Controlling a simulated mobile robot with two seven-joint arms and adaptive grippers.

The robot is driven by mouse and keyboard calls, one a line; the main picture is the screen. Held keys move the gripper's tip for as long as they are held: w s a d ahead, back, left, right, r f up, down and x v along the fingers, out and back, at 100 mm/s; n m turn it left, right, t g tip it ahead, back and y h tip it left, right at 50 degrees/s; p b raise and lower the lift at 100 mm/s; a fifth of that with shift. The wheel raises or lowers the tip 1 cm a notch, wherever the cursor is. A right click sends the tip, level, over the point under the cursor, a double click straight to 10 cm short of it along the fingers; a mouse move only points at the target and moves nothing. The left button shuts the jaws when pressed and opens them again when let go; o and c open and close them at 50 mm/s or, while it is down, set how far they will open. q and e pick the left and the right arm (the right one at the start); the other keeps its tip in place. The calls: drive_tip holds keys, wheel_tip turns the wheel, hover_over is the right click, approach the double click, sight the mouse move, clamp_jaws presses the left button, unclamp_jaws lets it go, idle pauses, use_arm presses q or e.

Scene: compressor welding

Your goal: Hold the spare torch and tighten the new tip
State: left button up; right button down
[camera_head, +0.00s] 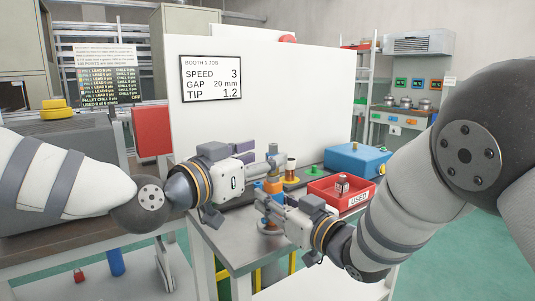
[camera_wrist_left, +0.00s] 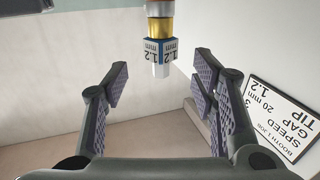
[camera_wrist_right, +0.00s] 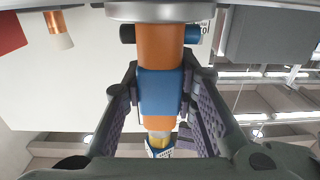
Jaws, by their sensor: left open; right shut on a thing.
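The spare torch (camera_wrist_right: 158,45) is orange with a blue band. My right gripper (camera_head: 267,203) is shut on it at the blue band, one finger on each side in the right wrist view. The new tip (camera_wrist_left: 160,55), marked 1.2 mm in white and blue, sits below a brass collar on the torch end. The tip also shows small in the right wrist view (camera_wrist_right: 160,150). My left gripper (camera_head: 250,160) is open. In the left wrist view its fingers stand apart on either side of the tip's line, not touching it. How tightly the tip is seated cannot be seen.
A red tray labelled USED (camera_head: 322,192) and a blue box (camera_head: 357,160) are on the right of the metal table (camera_head: 232,240). A white panel (camera_head: 300,90) stands behind, with a job sign (camera_head: 211,78) reading TIP 1.2. The table's front left is bare.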

sight(271, 152)
use_arm(q)
drive_tip(key=x, duration=0.4)
drive_tip(key=shift+w, duration=0.15)
clamp_jaws()
unclamp_jaws()
drive_tip(key=v, duration=1.2)
drive_tip(key=x, duration=1.2)
